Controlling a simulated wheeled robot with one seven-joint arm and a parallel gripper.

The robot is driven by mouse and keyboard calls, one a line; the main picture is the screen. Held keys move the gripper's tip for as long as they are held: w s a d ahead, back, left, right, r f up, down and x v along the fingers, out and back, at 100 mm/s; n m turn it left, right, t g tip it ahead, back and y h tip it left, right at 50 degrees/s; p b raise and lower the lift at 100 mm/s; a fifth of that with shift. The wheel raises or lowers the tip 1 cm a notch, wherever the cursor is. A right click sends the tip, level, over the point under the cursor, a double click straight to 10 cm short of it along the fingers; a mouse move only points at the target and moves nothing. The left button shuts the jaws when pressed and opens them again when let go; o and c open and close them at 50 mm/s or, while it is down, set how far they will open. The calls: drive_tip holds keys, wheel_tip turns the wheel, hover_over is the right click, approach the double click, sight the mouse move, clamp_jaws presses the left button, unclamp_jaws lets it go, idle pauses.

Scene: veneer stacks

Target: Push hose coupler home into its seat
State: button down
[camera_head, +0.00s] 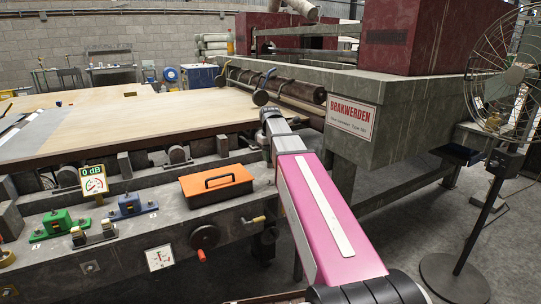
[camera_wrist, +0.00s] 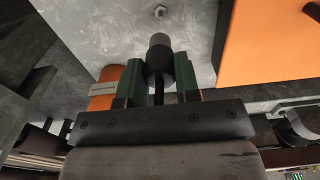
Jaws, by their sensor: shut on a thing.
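My gripper (camera_wrist: 159,72) shows in the wrist view with its two green-padded fingers shut on a dark cylindrical piece (camera_wrist: 160,48), which appears to be the hose coupler. The piece reaches past the fingertips, over a grey metal surface (camera_wrist: 205,25). A thin dark stem shows between the fingers. An orange cylinder (camera_wrist: 103,88) with a pale end lies partly hidden behind the left finger. I cannot make out the seat or whether the coupler touches it. In the head view my pink arm covers the work spot, and the gripper cannot be made out.
Green (camera_head: 57,223) and blue (camera_head: 130,206) fixtures, a gauge (camera_head: 94,181) and a handwheel (camera_head: 204,237) are to the left. A fan (camera_head: 505,80) stands right.

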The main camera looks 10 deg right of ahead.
sight(270, 163)
drive_tip(key=shift+f, duration=2.85)
drive_tip(key=shift+f, duration=1.15)
drive_tip(key=c, duration=0.8)
unclamp_jaws()
drive_tip(key=shift+o, duration=0.2)
drive_tip(key=shift+r, duration=0.15)
wheel_tip(270, 163, up, 10)
drive_tip(key=shift+r, duration=0.25)
